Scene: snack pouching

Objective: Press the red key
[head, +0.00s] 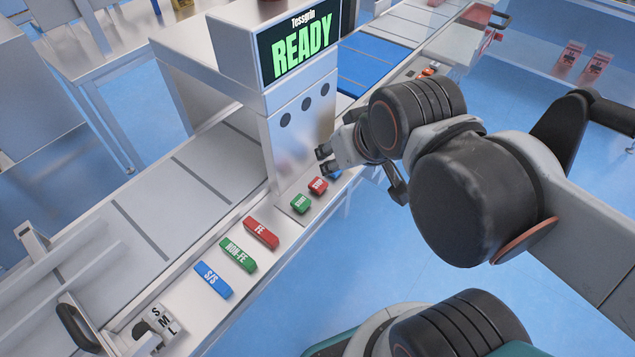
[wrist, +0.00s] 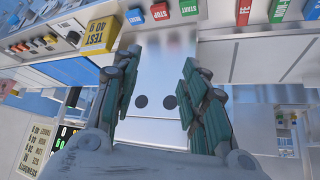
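The small red key (head: 317,185) sits on the machine's front ledge, between a green key (head: 299,203) and a blue key (head: 335,174). In the wrist view the red key (wrist: 160,12) is near the top edge, and its label seems to read STOP. My gripper (head: 325,160) is just above and beyond the red key in the head view, apart from it. In the wrist view my gripper (wrist: 161,58) has its two green-padded fingers spread with nothing between them. The red key lies past the fingertips.
Red FE (head: 261,232), green NON-FE (head: 238,254) and blue S/S (head: 212,279) blocks lie along the ledge. A display (head: 300,45) reads READY above the machine's housing. A yellow TEST block (wrist: 101,35) is left in the wrist view. A conveyor (head: 150,215) runs behind the ledge.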

